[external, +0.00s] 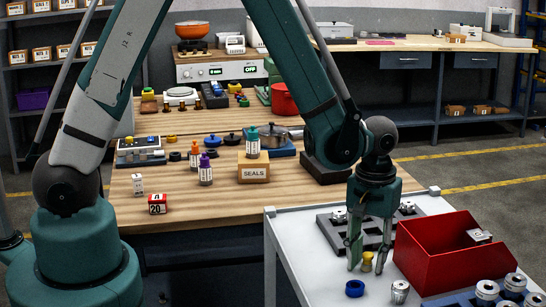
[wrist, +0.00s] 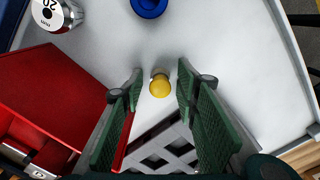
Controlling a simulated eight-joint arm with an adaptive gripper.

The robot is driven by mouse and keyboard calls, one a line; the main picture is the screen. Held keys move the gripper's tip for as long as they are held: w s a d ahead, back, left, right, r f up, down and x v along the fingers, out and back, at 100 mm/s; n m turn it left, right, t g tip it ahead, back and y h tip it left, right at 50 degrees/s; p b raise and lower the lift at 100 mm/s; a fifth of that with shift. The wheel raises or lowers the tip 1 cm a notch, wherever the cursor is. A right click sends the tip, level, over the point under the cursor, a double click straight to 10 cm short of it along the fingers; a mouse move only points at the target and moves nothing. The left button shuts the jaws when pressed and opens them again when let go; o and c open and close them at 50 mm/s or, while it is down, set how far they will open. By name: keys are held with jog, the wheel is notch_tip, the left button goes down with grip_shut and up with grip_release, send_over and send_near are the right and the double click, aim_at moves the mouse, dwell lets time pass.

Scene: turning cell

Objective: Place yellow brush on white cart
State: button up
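The yellow brush (external: 367,261) shows as a small yellow piece with a rounded top, and it also shows in the wrist view (wrist: 161,88). It appears to stand on the top of the white cart (external: 290,246), in front of the grey slotted tray. My gripper (external: 368,267) points down over the cart with its fingers apart. In the wrist view my gripper (wrist: 160,76) has one green finger on each side of the brush, with a visible gap on both sides. The brush's lower part is mostly hidden from above.
A red bin (external: 440,262) stands close to the right of my gripper. A grey slotted tray (external: 330,229) lies behind it. A blue ring (external: 355,288) and a metal cylinder (external: 400,291) sit near the front. The cart's left side is clear. A wooden bench (external: 215,220) stands behind.

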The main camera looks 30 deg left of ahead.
aim_at(366, 252)
jog(key=shift+r, duration=0.25)
notch_tip(366, 252, up, 12)
dwell(1.1)
jog(key=shift+f, duration=0.1)
dwell(0.5)
jog(key=shift+a, duration=0.1)
jog(key=w+a+r+t+h, duration=0.1)
jog(key=w+a+r+t, duration=0.1)
jog(key=a+r, duration=0.7)
jog(key=w+a+r+t, duration=0.1)
jog(key=a+r, duration=0.4)
jog(key=a, duration=0.9)
jog(key=s+a+r+t, duration=0.2)
jog(key=s+a+r, duration=0.1)
jog(key=a, duration=0.7)
jog(key=s+a+r+t+y, duration=0.1)
jog(key=s+a, duration=0.4)
jog(key=a, duration=0.5)
jog(key=shift+s+a+r+t, duration=0.15)
jog(key=shift+r+t, duration=0.45)
jog(key=shift+r, duration=0.35)
